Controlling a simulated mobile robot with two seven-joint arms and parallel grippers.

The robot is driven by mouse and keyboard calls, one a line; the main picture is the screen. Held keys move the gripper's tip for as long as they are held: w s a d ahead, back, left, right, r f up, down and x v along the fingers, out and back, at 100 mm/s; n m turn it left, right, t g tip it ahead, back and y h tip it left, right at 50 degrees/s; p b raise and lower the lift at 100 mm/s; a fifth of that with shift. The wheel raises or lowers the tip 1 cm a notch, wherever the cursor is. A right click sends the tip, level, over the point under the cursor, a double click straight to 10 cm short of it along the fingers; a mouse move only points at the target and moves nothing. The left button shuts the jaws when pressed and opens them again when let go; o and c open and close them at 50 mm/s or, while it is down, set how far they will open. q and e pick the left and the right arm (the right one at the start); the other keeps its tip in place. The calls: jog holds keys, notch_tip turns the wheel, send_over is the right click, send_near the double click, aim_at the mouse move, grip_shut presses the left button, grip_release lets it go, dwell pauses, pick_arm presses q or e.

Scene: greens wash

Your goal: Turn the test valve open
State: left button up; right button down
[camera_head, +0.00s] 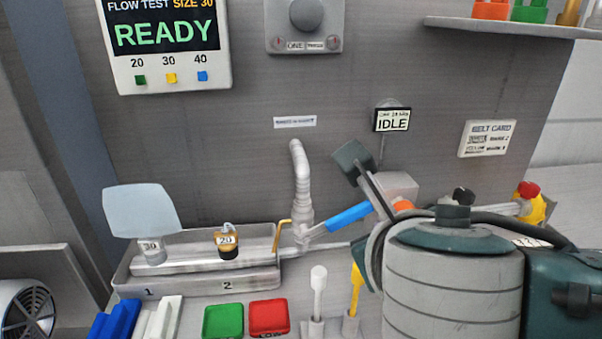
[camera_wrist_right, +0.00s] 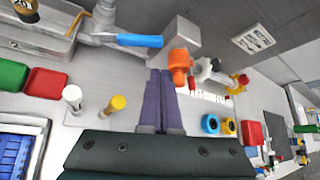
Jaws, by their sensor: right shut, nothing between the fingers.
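A blue lever (camera_head: 349,217) slants up to the right beside the grey spout pipe (camera_head: 302,190). It also shows in the right wrist view (camera_wrist_right: 139,40), lying nearly level. No label on it is readable, so I cannot confirm that it is the test valve. An orange knob (camera_wrist_right: 180,61) sits to the right of the lever. My right gripper (camera_wrist_right: 160,72) is shut and empty, its fingertips just below the orange knob in the wrist picture and apart from the blue lever. My left gripper is in neither view.
A metal tray (camera_head: 200,281) holds nozzles marked 30 (camera_head: 152,249) and 20 (camera_head: 228,243). Green (camera_head: 223,321) and red (camera_head: 269,317) blocks and white (camera_head: 318,290) and yellow (camera_head: 354,290) upright levers stand in front. A screen (camera_head: 165,40) reads READY; a small sign (camera_head: 392,120) reads IDLE.

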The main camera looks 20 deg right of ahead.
aim_at(336, 223)
pick_arm(q)
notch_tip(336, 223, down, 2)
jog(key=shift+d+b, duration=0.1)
jog(key=shift+b, duration=1.15)
pick_arm(e)
jog(key=x, duration=0.9)
jog(key=shift+w+d+f+g, duration=0.15)
jog(key=shift+w+d+g, duration=0.05)
jog(key=shift+d+g, duration=0.1)
